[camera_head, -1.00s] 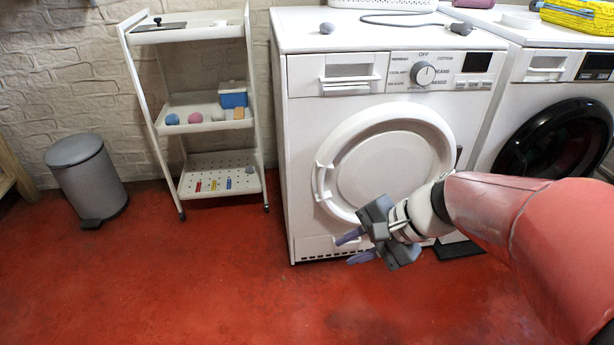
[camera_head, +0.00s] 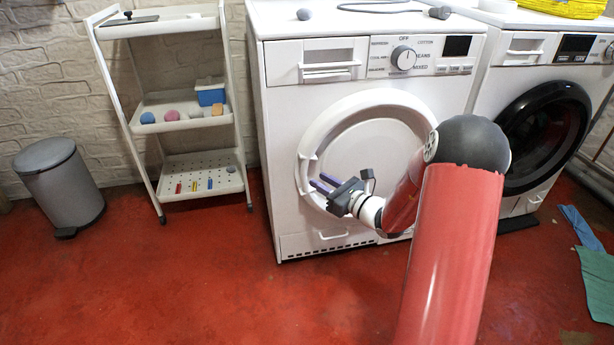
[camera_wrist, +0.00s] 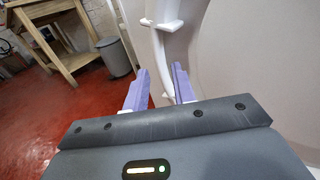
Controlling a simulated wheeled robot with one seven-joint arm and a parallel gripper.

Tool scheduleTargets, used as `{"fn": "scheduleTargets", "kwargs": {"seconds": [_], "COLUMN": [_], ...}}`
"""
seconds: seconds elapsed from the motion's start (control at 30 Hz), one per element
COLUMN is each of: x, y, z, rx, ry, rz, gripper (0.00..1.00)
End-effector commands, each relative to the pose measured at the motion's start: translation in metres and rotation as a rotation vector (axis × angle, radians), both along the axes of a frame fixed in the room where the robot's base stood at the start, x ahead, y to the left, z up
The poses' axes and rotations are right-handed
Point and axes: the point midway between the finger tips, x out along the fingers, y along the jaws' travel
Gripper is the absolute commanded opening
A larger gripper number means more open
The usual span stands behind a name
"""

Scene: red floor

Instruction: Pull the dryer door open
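The white dryer (camera_head: 280,150) stands at the centre of the head view, its round white door (camera_head: 372,150) shut. The white door handle (camera_head: 302,172) is on the door's left edge, and it also shows in the wrist view (camera_wrist: 159,50). My gripper (camera_head: 316,184) is at the handle's lower part, in front of the door. In the wrist view its two purple fingers (camera_wrist: 162,76) are apart, with the handle's line running between and just beyond their tips. Nothing is clamped. Whether a finger touches the handle I cannot tell. My arm hides the door's lower right.
A white shelf cart (camera_head: 150,128) and a grey pedal bin (camera_head: 58,180) stand left of the dryer. A second machine with a black door (camera_head: 545,135) is on the right. Cloths (camera_head: 585,230) lie on the floor at right. The red floor (camera_head: 200,280) in front is clear.

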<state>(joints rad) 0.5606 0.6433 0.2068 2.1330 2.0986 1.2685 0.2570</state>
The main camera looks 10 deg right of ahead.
Motion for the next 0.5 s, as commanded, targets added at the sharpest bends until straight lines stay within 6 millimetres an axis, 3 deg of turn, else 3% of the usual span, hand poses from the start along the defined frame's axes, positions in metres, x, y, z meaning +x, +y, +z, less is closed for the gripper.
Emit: {"fn": "scheduleTargets", "kwargs": {"seconds": [0.2, 0.5], "x": [0.028, 0.040], "y": [0.020, 0.028], "z": [-0.001, 0.000], "rx": [-0.002, -0.002], "ry": [0.000, 0.001], "rz": [0.004, 0.003], "gripper": [0.26, 0.26]}}
